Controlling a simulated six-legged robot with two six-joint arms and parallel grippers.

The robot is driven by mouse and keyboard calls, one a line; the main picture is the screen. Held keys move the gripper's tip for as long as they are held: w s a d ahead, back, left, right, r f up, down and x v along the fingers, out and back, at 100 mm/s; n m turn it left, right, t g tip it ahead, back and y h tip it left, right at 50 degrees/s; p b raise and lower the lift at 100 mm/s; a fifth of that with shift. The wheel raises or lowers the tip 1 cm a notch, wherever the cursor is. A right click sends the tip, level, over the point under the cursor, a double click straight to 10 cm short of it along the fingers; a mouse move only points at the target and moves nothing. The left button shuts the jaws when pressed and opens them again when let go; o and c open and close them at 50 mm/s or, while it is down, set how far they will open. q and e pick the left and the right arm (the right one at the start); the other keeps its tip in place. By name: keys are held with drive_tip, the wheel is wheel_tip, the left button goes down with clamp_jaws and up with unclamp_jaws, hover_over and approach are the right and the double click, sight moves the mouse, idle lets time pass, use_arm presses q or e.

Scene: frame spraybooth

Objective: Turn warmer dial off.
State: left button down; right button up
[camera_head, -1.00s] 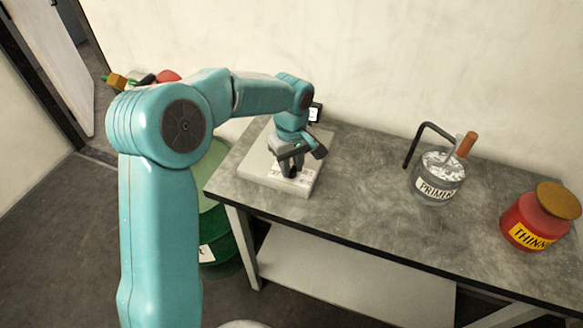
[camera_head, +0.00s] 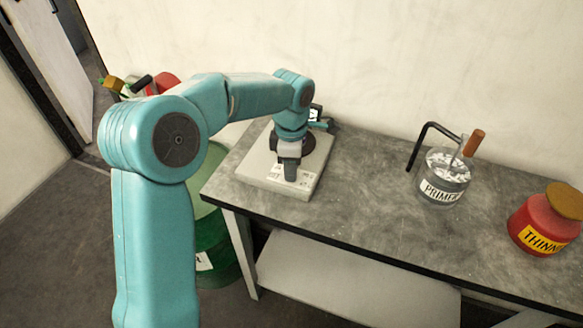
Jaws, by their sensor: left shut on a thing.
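The warmer (camera_head: 258,172) is a flat, light grey box on the left end of the grey bench, with a pale marked panel on its front edge. My left gripper (camera_head: 290,172) points down over the front of the warmer, at the marked panel. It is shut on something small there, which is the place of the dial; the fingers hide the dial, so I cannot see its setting. A dark round plate (camera_head: 308,143) shows on the warmer behind the gripper. My right gripper is not in view.
A glass jar labelled PRIMER (camera_head: 442,185) with a brush and a bent black rod stands on the bench (camera_head: 360,185) to the right. A red THINNER pot (camera_head: 545,225) is at the far right. A green drum (camera_head: 212,240) stands left of the bench. The bench middle is clear.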

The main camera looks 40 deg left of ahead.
use_arm(q)
drive_tip(key=n+b, duration=0.1)
drive_tip(key=n, duration=0.4)
drive_tip(key=shift+a+r+n, duration=0.1)
drive_tip(key=shift+n, duration=0.3)
idle(0.4)
drive_tip(key=c, duration=0.9)
unclamp_jaws()
drive_tip(key=shift+o, duration=0.2)
wheel_tip(320, 180, up, 16)
drive_tip(key=p, duration=0.2)
drive_tip(key=shift+r+p, duration=0.15)
drive_tip(key=shift+p, duration=0.2)
drive_tip(key=shift+s, duration=0.1)
